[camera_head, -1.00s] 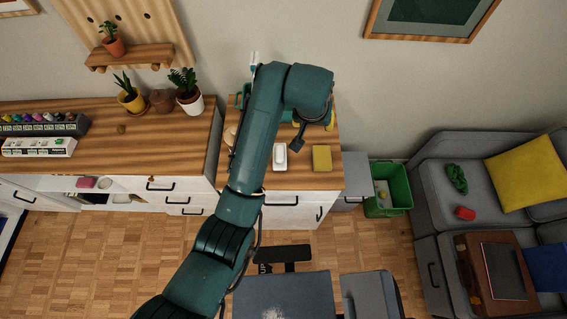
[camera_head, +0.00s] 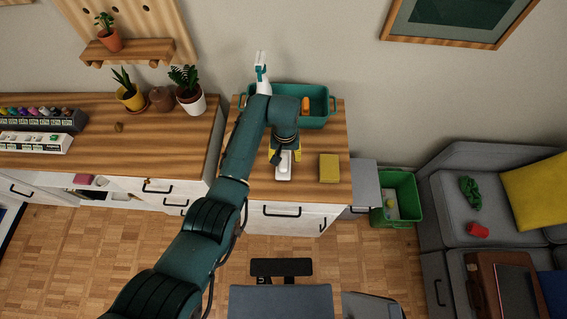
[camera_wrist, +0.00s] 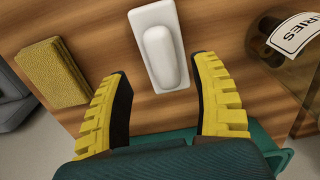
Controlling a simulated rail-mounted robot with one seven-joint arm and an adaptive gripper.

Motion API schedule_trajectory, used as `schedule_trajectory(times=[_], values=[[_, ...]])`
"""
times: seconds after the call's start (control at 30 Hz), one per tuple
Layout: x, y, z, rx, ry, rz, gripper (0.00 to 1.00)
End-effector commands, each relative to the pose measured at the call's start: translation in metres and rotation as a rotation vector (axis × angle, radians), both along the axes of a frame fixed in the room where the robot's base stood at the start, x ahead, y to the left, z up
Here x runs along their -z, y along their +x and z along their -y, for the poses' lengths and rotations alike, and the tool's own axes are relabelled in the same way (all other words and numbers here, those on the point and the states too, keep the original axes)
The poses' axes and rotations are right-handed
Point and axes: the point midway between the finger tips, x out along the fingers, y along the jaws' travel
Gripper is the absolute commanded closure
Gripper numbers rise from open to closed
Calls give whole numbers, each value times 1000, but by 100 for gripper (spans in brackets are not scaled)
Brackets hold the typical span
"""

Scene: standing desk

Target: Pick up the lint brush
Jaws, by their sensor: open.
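A white oblong thing with a raised rounded top, which I take to be the lint brush (camera_head: 284,171), lies on the wooden desk top. In the wrist view the lint brush (camera_wrist: 160,45) is upper middle, its near end showing between the fingertips. My gripper (camera_head: 285,156) is open and points down over the far part of the lint brush, partly hiding it in the head view. In the wrist view the yellow ridged fingers of my gripper (camera_wrist: 162,68) are spread wide, one either side, with gaps between them and the brush. Their height above the desk is hard to tell.
A yellow sponge-like block (camera_head: 329,168) lies right of the brush. A labelled glass jar (camera_wrist: 300,50) stands close by in the wrist view. A green bin (camera_head: 398,201) stands right of the desk.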

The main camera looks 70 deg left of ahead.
Motion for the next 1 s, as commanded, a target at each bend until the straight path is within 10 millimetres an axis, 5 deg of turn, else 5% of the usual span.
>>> schedule_trajectory(times=[0.2, 0.47, 0.8, 1.0], values=[[36, -4, 0, 1, -2, -2, 37], [38, -4, 0, 0, -1, 0, 38], [38, -4, 0, 0, -1, 0, 100], [38, -5, 0, 0, -1, -1, 100]])
